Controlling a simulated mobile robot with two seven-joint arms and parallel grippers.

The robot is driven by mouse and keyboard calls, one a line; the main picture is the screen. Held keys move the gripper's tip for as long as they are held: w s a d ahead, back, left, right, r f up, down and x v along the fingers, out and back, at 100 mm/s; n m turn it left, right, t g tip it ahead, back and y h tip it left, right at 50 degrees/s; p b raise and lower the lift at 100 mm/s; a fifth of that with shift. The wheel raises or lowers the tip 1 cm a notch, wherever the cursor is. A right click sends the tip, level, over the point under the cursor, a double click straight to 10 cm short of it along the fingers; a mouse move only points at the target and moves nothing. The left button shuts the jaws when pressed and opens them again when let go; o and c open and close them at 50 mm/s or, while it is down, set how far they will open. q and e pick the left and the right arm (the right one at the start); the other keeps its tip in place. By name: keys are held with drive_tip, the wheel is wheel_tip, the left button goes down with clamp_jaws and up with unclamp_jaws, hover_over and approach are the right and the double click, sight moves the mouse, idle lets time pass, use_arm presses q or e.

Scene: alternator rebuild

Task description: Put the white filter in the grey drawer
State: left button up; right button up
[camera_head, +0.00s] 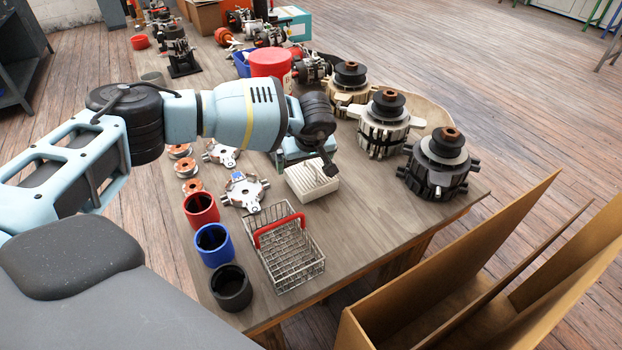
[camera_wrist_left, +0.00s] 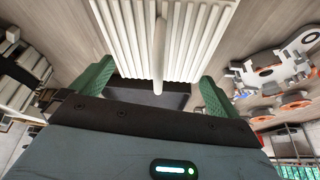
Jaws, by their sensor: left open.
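The white filter (camera_head: 314,182), a ribbed block, lies on the wooden table in the head view. It fills the upper middle of the left wrist view (camera_wrist_left: 190,35), with its pleats and a white bar (camera_wrist_left: 159,60) showing. My left gripper (camera_wrist_left: 155,90) is open, with its green fingers apart on either side of the filter's near end. I cannot make out a grey drawer in either view. My right gripper is not in view.
A wire basket with a red handle (camera_head: 284,247) stands in front of the filter. Red, blue and black cups (camera_head: 215,244) stand left of it. Alternators (camera_head: 437,165) stand on the right, a red bucket (camera_head: 270,66) behind.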

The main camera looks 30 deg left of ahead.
use_arm(q)
drive_tip(key=shift+c, duration=0.3)
drive_tip(key=c, duration=0.7)
wheel_tip(320, 180, up, 10)
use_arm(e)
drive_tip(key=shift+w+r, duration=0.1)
use_arm(q)
drive_tip(key=s+d+r+m+h+p, duration=0.1)
drive_tip(key=s+d+r+m+p, duration=0.3)
drive_tip(key=s, duration=0.6)
drive_tip(key=s+d+r+m+t+h+p, duration=0.1)
drive_tip(key=s+d+r+m, duration=0.4)
drive_tip(key=s, duration=0.6)
drive_tip(key=d+h+p, duration=0.1)
drive_tip(key=d+p, duration=0.1)
drive_tip(key=shift+s+r+m+t+p, duration=0.25)
drive_tip(key=shift+r+m+t+p, duration=0.05)
drive_tip(key=shift+r+p, duration=0.1)
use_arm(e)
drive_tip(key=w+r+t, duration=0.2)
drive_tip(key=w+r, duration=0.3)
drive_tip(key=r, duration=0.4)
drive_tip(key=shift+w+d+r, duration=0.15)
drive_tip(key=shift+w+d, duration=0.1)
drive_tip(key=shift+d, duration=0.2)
use_arm(q)
drive_tip(key=shift+a, duration=0.1)
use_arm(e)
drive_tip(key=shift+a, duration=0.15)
